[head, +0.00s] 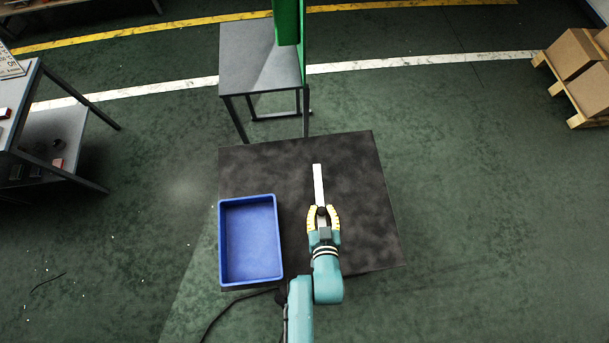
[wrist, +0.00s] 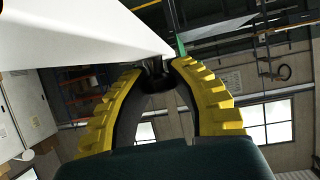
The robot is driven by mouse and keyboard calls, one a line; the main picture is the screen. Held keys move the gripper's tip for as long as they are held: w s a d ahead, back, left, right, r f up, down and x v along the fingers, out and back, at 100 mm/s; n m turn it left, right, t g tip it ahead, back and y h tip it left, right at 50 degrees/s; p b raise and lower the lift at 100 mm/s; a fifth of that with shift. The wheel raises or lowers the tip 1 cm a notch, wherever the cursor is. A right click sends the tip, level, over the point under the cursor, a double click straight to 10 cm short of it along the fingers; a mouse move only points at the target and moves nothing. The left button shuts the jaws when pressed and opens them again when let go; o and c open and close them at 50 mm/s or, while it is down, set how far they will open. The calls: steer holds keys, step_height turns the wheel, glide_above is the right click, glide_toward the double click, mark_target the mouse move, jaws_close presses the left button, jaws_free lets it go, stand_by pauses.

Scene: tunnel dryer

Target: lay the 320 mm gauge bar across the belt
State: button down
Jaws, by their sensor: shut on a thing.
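The gauge bar is a long, plain white bar (head: 318,182). In the head view it sticks out past my gripper (head: 322,211), away from me, over a dark mat-like surface. In the wrist view the white bar (wrist: 75,30) fills the upper left and runs to the fingertips. My gripper (wrist: 163,67) has yellow ribbed fingers and is shut on the near end of the bar. The bar seems held above the dark surface; its exact height cannot be told. No belt can be clearly made out in either view.
A blue bin (head: 222,279), empty, stands left of my gripper on the dark mat (head: 365,185). A grey table (head: 245,60) with a tall green panel (head: 288,22) stands beyond. A shelved bench (head: 50,125) is at left, cartons on a pallet (head: 575,52) at upper right.

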steer(key=w+a+f+b, duration=0.1)
steer(key=w+f+b, duration=0.3)
steer(key=f+b, duration=0.5)
steer(key=w+a+f+y+b, duration=0.1)
steer(key=w+f+b, duration=0.3)
steer(key=f+b, duration=0.5)
steer(key=w+a+f+n+b, duration=0.1)
steer(key=w+a+f+b, duration=0.2)
steer(key=f+b, duration=0.6)
steer(key=w+b, duration=0.2)
steer(key=b, duration=0.9)
steer(key=shift+f, duration=0.2)
step_height(320, 180, down, 10)
steer(key=b, duration=0.4)
steer(key=shift+r, duration=0.2)
